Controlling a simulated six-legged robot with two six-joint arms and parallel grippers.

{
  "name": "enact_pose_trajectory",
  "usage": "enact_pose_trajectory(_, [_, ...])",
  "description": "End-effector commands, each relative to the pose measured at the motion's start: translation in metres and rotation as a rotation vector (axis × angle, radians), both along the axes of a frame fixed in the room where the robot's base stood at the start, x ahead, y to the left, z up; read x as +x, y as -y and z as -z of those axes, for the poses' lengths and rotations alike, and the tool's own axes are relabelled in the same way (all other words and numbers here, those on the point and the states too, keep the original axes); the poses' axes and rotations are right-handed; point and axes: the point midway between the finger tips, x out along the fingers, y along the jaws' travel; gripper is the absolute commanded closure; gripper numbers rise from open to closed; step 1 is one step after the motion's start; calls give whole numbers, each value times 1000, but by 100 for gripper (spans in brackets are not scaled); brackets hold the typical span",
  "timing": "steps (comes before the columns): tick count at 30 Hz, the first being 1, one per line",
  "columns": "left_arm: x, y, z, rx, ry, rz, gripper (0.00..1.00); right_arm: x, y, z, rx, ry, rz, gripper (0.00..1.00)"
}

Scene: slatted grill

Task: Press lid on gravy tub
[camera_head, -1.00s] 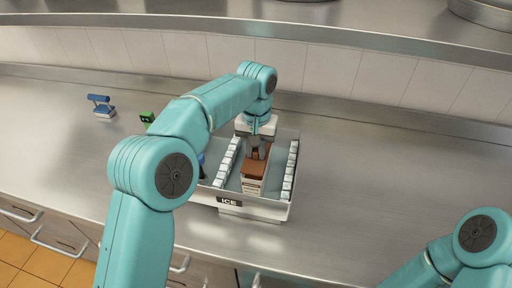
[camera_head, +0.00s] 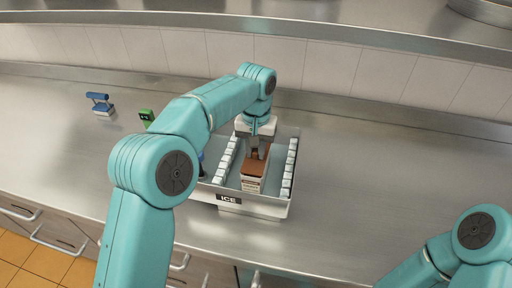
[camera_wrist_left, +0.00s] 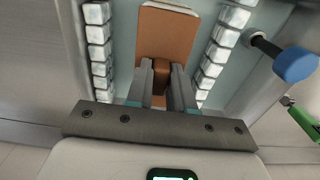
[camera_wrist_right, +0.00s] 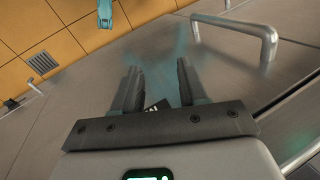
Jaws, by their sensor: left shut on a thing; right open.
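The gravy tub (camera_head: 251,184) is a pale carton-like tub with a label, standing in the ice tray. Its brown lid (camera_head: 256,169) lies on top; I cannot tell whether it is fully seated. In the left wrist view the lid (camera_wrist_left: 165,32) has a raised brown grip (camera_wrist_left: 161,74). My left gripper (camera_head: 259,152) is above the lid, its fingers (camera_wrist_left: 162,78) shut on that grip. My right gripper (camera_wrist_right: 157,72) is open and empty near the counter front; its fingers are outside the head view.
The grey ice tray (camera_head: 275,208) has rows of ice cubes (camera_head: 289,170) on both sides of the tub. A blue-ended tool (camera_wrist_left: 295,65) is at the tray's side. A green item (camera_head: 146,115) and blue-handled item (camera_head: 98,98) stand left. The counter (camera_head: 370,170) is clear on the right.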

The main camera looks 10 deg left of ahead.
Motion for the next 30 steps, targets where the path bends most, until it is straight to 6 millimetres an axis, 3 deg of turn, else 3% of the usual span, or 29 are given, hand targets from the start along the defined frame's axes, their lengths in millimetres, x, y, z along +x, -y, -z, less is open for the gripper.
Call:
enact_pose_trajectory(9, [0,0,9,0,0,0,100,0,0,5,0,0,0,57])
enact_pose_trajectory(10, [0,0,8,0,0,0,71,0,0,5,0,0,0,57])
enact_pose_trajectory(12, [0,0,8,0,0,0,49,0,0,4,0,0,0,57])
enact_pose_trajectory(22, [0,0,5,0,1,0,48,0,0,4,0,0,0,57])
enact_pose_trajectory(30, [0,1,-41,-1,3,0,48,0,0,2,0,0,0,57])
